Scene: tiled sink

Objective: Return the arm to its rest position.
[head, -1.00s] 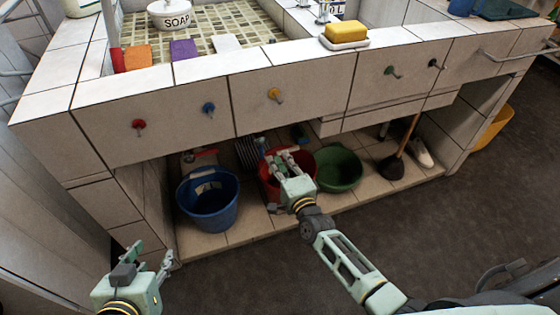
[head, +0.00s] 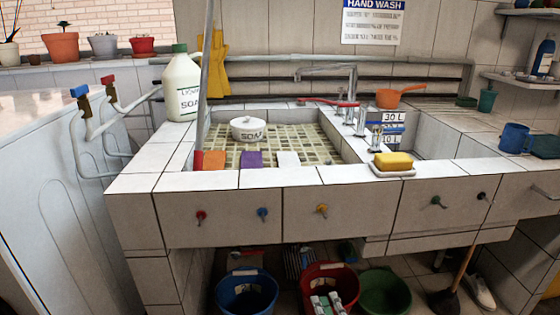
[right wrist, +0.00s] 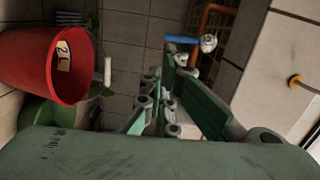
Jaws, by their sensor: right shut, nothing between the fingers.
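My right gripper (head: 327,302) shows at the bottom edge of the head view, in front of the red bucket (head: 326,271) under the sink counter. Its fingers are shut with nothing between them. In the right wrist view the fingers (right wrist: 168,84) point in under the counter, with the red bucket (right wrist: 38,62) to their left. The rest of my right arm is below the head view. My left gripper is out of the picture.
A blue bucket (head: 246,292) and a green bucket (head: 384,292) flank the red one. A plunger (head: 445,300) stands at right.

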